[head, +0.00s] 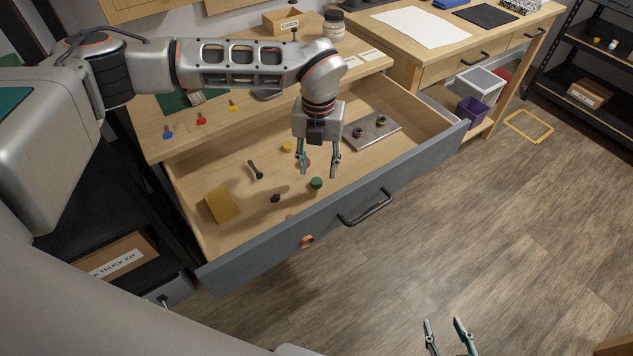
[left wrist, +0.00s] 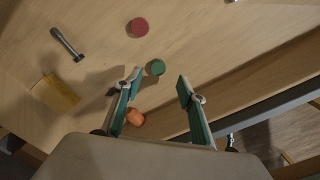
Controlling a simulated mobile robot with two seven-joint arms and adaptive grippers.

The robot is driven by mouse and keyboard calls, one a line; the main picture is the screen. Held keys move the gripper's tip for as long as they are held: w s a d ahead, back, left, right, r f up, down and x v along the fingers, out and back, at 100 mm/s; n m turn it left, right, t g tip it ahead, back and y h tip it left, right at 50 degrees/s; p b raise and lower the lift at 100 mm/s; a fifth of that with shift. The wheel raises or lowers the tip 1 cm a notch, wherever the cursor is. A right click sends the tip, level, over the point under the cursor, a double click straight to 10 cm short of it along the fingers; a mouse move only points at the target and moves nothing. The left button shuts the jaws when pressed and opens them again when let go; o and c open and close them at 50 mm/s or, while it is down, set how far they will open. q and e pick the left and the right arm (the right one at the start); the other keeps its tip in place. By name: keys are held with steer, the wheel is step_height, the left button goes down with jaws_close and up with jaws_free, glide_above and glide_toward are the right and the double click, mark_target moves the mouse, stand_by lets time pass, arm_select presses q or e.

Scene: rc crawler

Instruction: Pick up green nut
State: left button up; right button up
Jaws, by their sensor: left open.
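The green nut (head: 316,183) stands on the floor of the open drawer, near its front wall. It also shows in the left wrist view (left wrist: 155,67), just beyond the gap between the fingertips and closer to the left-hand finger. My left gripper (head: 318,173) is open and empty, pointing down over the drawer close to the nut; its two fingers show apart in the left wrist view (left wrist: 160,80). My right gripper (head: 444,322) is at the bottom of the head view, away from the drawer, fingers apart and empty.
An orange piece (head: 307,241) is at the drawer front.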

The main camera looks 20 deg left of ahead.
mark_target(317, 181)
arm_select(q)
steer(key=f, duration=0.4)
steer(key=shift+w+a+f+b, duration=0.1)
steer(key=shift+a+f+b, duration=0.15)
steer(key=shift+f+b, duration=0.1)
steer(key=shift+r, duration=0.1)
steer(key=c, duration=0.8)
steer(key=shift+c, duration=0.2)
